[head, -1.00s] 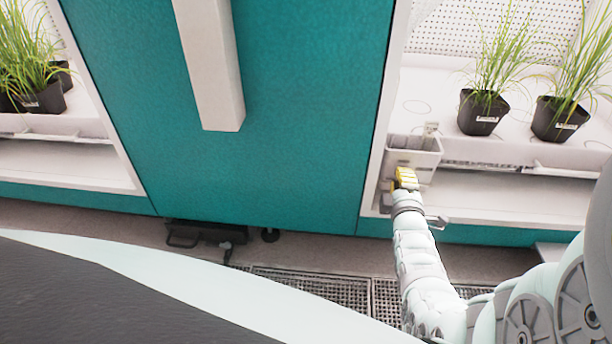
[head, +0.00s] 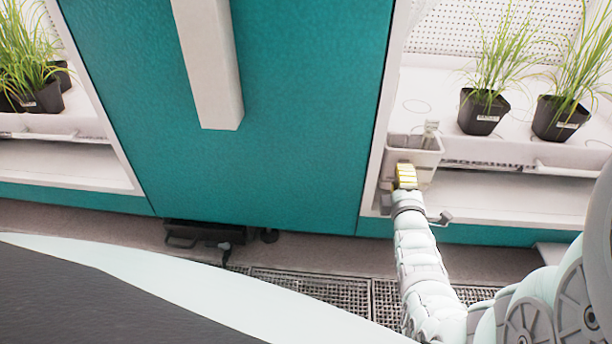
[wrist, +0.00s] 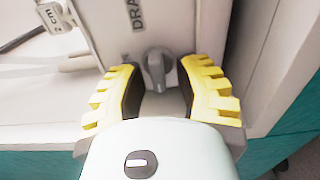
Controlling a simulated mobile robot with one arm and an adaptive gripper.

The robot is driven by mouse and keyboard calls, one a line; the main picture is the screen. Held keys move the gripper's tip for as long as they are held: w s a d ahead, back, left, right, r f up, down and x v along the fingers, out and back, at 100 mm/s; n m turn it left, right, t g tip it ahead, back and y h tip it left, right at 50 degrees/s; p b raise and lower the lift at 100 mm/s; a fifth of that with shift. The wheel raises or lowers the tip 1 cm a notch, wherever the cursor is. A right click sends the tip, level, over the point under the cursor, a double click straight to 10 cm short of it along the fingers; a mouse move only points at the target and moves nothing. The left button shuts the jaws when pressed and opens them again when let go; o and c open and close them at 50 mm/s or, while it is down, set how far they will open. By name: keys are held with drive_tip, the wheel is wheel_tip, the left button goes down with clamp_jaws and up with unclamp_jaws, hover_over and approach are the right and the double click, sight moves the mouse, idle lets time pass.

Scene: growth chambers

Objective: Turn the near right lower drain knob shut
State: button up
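The drain knob (wrist: 157,68) is a grey knob on a pale panel marked "DRA…", with the rest of the word cut off in the wrist view. My gripper (wrist: 160,85) is open, with one yellow-backed, dark-padded finger on each side of the knob. A gap shows between the knob and the left finger; the right finger is very close to it, and I cannot tell whether it touches. In the head view my gripper (head: 406,177) is at the front of a small grey box (head: 428,158) at the chamber's corner. The knob is hidden there.
A white shelf (head: 500,190) runs right of the box, with potted grass plants (head: 480,112) above it. A teal panel (head: 270,120) stands to the left. Floor grating (head: 310,290) lies below.

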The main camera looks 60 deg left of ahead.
drive_tip(key=shift+o, duration=0.7)
drive_tip(key=shift+s+d, duration=0.1)
drive_tip(key=v, duration=1.1)
drive_tip(key=shift+s+d, duration=0.25)
drive_tip(key=shift+d, duration=0.05)
drive_tip(key=shift+r, duration=0.2)
